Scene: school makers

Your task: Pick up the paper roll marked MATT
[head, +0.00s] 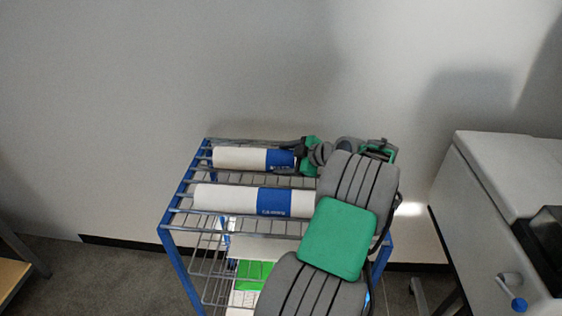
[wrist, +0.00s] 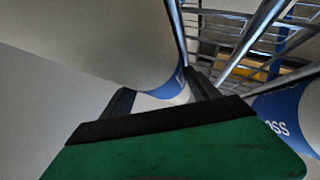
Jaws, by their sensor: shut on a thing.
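Two white paper rolls with blue bands lie on the top of a wire rack. The back roll (head: 238,158) has its blue right end at my gripper (head: 298,150). The wrist view shows this roll (wrist: 95,40) large and close, with my gripper (wrist: 161,92) shut on its blue-banded end. Its marking is too small to read in the head view and out of sight in the wrist view. The front roll (head: 225,198) lies nearer, apart from my gripper; its band in the wrist view (wrist: 283,118) shows letters ending in "oss". I cannot tell whether the held roll is clear of the rack.
The blue-framed rack (head: 177,252) has thin wire bars and lower shelves with a green-and-white package (head: 252,275). A plain wall stands close behind. A light grey machine (head: 490,190) stands at the right. Floor is open left of the rack.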

